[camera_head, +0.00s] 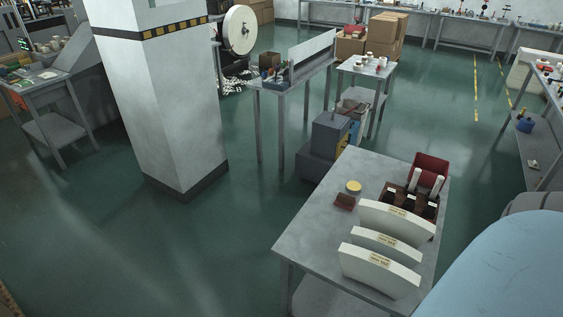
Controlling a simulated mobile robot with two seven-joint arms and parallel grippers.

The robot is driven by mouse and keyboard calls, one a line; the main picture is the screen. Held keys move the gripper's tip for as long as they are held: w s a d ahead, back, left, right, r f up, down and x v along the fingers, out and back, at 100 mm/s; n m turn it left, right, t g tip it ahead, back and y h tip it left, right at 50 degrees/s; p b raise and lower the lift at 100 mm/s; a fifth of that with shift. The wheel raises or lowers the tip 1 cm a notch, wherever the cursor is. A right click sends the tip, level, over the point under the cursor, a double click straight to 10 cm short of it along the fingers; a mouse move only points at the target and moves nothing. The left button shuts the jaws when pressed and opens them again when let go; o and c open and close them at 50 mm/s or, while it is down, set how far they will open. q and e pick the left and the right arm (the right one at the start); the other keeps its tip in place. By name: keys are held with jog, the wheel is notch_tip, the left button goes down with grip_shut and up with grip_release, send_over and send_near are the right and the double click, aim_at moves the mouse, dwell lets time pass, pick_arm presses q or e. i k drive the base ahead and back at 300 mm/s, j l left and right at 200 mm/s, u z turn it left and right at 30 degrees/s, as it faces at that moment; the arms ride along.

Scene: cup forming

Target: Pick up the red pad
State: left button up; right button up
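Two red things show at the near grey table (318,222). A small dark red block (345,201) lies flat on the tabletop, left of the white curved pieces. A larger red panel-like thing (431,169) stands at the table's far right, behind two white cylinders. I cannot tell for certain which one is the red pad. Neither of my grippers is in view.
Several white curved pieces (379,271) with labels stand on the table's right part. A yellow disc (353,186) and a dark brown holder (413,203) are near the back. A grey machine (330,135) stands behind the table. A thick pillar (165,100) stands left; floor between is clear.

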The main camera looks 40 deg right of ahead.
aim_at(342, 199)
jog(key=i+j, duration=0.15)
jog(key=i, duration=0.6)
jog(key=i+j+u, duration=0.1)
jog(key=i, duration=0.65)
jog(key=i+z, duration=0.2)
jog(key=z, duration=0.2)
jog(key=i+z, duration=0.2)
jog(key=z, duration=0.15)
jog(key=i+j+z, duration=0.1)
jog(key=z, duration=0.3)
jog(key=i+j+z, duration=0.15)
jog(key=i+z, duration=0.45)
jog(key=z, duration=0.3)
jog(key=i+j+z, duration=0.15)
jog(key=z, duration=0.3)
jog(key=i+j+z, duration=0.15)
jog(key=z, duration=0.35)
jog(key=i+j+z, duration=0.25)
jog(key=i, duration=0.2)
jog(key=i+j+z, duration=0.3)
jog(key=i+j, duration=0.05)
jog(key=i, duration=0.05)
